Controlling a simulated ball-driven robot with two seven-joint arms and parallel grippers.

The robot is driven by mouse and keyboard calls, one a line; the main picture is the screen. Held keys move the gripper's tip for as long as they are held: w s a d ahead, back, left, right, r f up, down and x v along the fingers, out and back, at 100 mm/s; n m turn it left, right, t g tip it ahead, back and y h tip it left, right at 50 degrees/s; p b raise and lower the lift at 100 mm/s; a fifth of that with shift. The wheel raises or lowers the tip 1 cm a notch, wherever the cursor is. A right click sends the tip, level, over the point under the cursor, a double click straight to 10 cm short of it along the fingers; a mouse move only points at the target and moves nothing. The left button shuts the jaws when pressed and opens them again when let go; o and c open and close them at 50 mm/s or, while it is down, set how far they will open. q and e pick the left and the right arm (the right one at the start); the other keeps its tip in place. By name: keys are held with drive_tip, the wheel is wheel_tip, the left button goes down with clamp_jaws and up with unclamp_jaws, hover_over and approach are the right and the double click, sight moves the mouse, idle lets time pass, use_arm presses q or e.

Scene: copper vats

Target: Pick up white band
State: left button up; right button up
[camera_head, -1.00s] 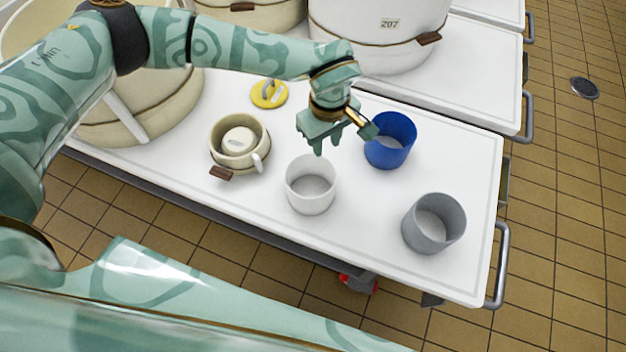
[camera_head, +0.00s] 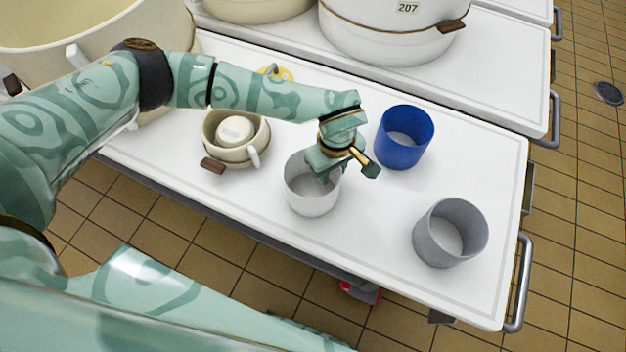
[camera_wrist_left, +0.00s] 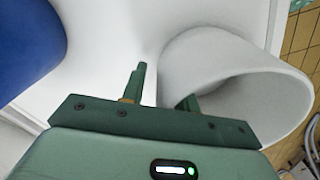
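The white band (camera_head: 308,198) is a short open-topped cylinder standing upright on the white table. My left gripper (camera_head: 326,172) is over the right, far part of its rim and hides part of it. In the left wrist view the band (camera_wrist_left: 222,58) shows its wide round opening. There the two fingers of my left gripper (camera_wrist_left: 164,92) are apart, one outside the band's wall and one at its opening. I cannot tell whether either finger touches the wall. My right gripper is not in view.
A blue band (camera_head: 404,137) stands close right of my left gripper. A grey band (camera_head: 450,232) stands near the table's right end. A cream pot (camera_head: 236,138) stands left of the white band. Large vats (camera_head: 392,32) stand behind. The table (camera_head: 365,225) is bare between the white and grey bands.

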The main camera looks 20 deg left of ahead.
use_arm(q)
clamp_jaws()
